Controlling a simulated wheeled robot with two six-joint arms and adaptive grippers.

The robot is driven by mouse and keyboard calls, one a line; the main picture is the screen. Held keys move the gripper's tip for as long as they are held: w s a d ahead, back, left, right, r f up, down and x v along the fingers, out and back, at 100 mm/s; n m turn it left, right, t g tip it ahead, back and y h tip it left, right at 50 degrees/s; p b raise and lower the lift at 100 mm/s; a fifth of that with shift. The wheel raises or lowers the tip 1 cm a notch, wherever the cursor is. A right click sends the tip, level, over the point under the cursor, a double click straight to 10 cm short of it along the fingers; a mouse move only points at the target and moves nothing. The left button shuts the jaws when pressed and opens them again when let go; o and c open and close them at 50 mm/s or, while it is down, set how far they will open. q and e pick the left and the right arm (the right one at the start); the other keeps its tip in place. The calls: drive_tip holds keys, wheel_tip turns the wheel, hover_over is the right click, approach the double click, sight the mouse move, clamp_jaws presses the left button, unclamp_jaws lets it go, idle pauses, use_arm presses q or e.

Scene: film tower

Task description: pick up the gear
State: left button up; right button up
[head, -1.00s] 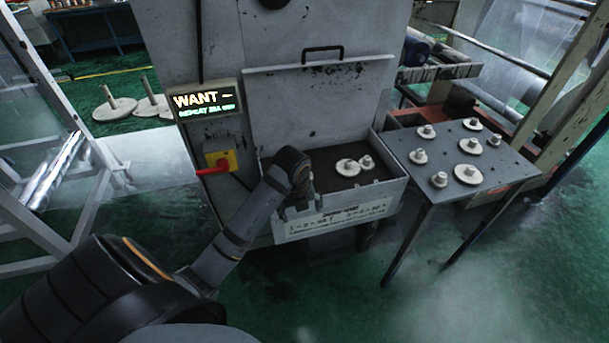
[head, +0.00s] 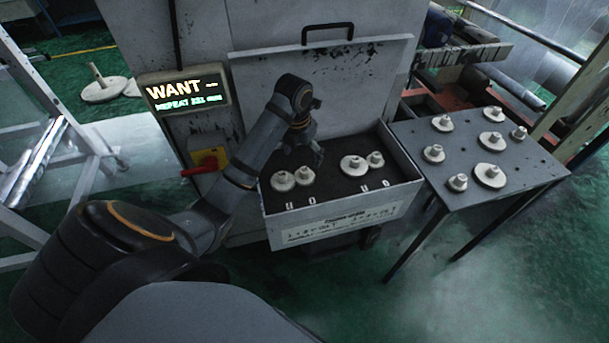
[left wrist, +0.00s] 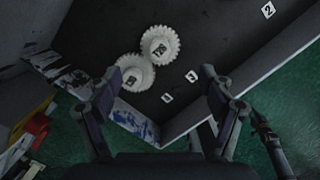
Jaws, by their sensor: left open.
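Pale gears with hubs sit in two touching pairs on the dark floor of the open box (head: 400,196). The left pair is a gear (head: 283,181) and another gear (head: 305,176); the right pair is a gear (head: 352,166) and another gear (head: 375,159). My left gripper (head: 314,150) is above the box, behind the left pair, open and empty. In the left wrist view, the gripper (left wrist: 162,76) is spread wide, with two touching toothed gears, one upper (left wrist: 160,44) and one lower (left wrist: 132,73), beyond and left of centre. Their dark markings are too small to read. My right gripper is not in view.
A grey table (head: 455,158) on the right carries several more gears. The box's raised lid (head: 330,85) stands behind my gripper. A lit display (head: 185,92) reads "WANT –". A red-handled switch (head: 205,163) is left of my forearm. The box walls bound the gears.

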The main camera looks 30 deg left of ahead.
sight(304, 170)
use_arm(q)
drive_tip(key=f+b, duration=0.1)
drive_tip(key=f, duration=0.1)
drive_tip(key=w+f+b, duration=0.1)
drive_tip(key=f, duration=0.1)
drive_tip(key=shift+a, duration=0.2)
drive_tip(key=shift+d, duration=0.1)
wheel_tip(304, 170, down, 4)
drive_tip(key=shift+w+r, duration=0.1)
drive_tip(key=shift+w+f, duration=0.1)
drive_tip(key=shift+f, duration=0.3)
drive_tip(key=c, duration=1.3)
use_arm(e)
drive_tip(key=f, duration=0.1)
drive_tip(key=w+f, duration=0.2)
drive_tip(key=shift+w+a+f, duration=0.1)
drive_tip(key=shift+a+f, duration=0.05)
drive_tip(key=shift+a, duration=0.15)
